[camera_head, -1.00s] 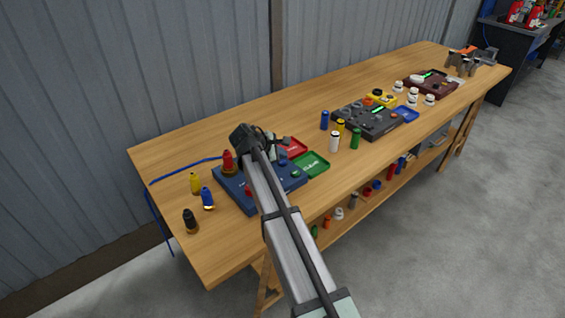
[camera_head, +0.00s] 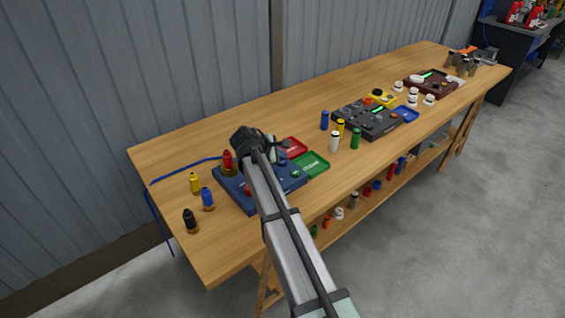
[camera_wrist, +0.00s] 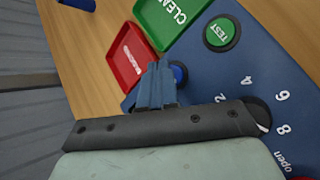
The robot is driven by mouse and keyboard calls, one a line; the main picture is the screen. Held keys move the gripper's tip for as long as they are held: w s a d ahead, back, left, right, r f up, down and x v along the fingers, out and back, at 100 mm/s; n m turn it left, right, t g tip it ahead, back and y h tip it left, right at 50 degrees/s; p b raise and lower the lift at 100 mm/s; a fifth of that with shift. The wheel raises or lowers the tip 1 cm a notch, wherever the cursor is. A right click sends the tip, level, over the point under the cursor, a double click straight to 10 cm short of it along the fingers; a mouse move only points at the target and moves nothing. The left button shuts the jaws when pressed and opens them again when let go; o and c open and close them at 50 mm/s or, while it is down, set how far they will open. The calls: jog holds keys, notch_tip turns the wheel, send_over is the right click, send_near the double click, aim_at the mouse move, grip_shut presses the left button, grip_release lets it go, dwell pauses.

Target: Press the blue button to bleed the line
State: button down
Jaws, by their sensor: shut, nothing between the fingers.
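The blue button (camera_wrist: 180,74) shows in the wrist view on a blue panel (camera_wrist: 275,75), just right of my fingertips and partly hidden by them. My gripper (camera_wrist: 160,68) is shut and empty, with its tips over the panel edge by the button. I cannot tell whether the fingers touch the button or the panel. In the head view the blue panel (camera_head: 232,188) lies at the near left of the bench, and my arm covers its middle. The blue button cannot be made out clearly there.
A red tray (camera_wrist: 124,60) and a green tray (camera_wrist: 165,22) adjoin the panel. Several small bottles, including a blue one (camera_head: 207,199), stand left of the panel. A black panel (camera_head: 370,122) lies farther right.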

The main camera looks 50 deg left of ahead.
jog(key=shift+f, duration=0.45)
dwell(0.6)
jog(key=shift+r, duration=0.9)
jog(key=shift+r, duration=0.1)
jog(key=shift+r, duration=2.4)
